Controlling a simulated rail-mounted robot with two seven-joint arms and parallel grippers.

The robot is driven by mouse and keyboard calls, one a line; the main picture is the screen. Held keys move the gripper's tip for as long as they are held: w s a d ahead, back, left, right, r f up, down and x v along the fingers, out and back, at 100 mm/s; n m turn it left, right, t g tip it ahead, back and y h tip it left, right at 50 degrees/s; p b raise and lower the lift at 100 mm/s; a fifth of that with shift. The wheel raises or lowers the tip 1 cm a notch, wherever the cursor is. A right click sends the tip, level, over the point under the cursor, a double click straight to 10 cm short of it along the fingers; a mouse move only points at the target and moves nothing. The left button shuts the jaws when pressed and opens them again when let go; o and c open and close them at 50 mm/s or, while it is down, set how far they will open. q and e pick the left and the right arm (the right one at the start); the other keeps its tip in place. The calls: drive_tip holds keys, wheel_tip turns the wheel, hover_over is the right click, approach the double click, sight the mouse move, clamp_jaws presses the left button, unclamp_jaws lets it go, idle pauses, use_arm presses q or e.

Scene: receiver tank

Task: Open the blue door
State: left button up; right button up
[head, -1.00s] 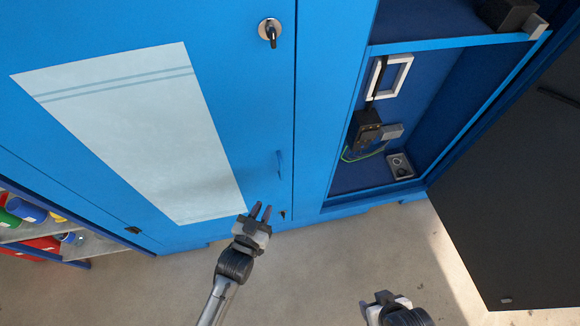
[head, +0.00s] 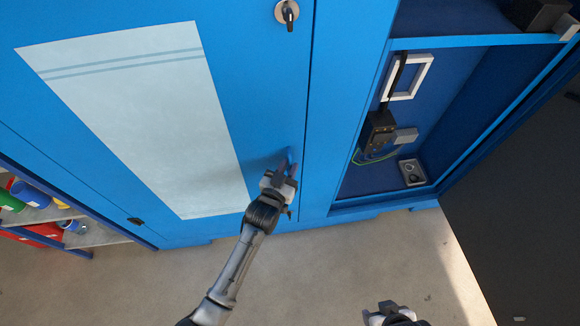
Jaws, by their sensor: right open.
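The blue door (head: 259,110) is shut and carries a large pale panel (head: 140,110). A round lock with a dark key or knob (head: 289,12) sits near the top of its right side. Lower down, near its right edge, is a small blue handle (head: 290,156), mostly hidden by my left gripper (head: 286,167). The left fingertips are at this handle; whether they are closed on it cannot be made out. My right gripper (head: 388,308) is open and empty over the floor at the bottom edge, apart from the cabinet.
To the right is an open blue compartment with a black box (head: 379,130), a white frame (head: 408,77) and a socket (head: 412,172). A dark open door (head: 520,200) stands at far right. A shelf with coloured containers (head: 30,194) is at left. The floor in front is clear.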

use_arm(q)
drive_tip(key=shift+w+d, duration=0.2)
drive_tip(key=shift+w, duration=0.2)
drive_tip(key=shift+c, duration=0.2)
clamp_jaws()
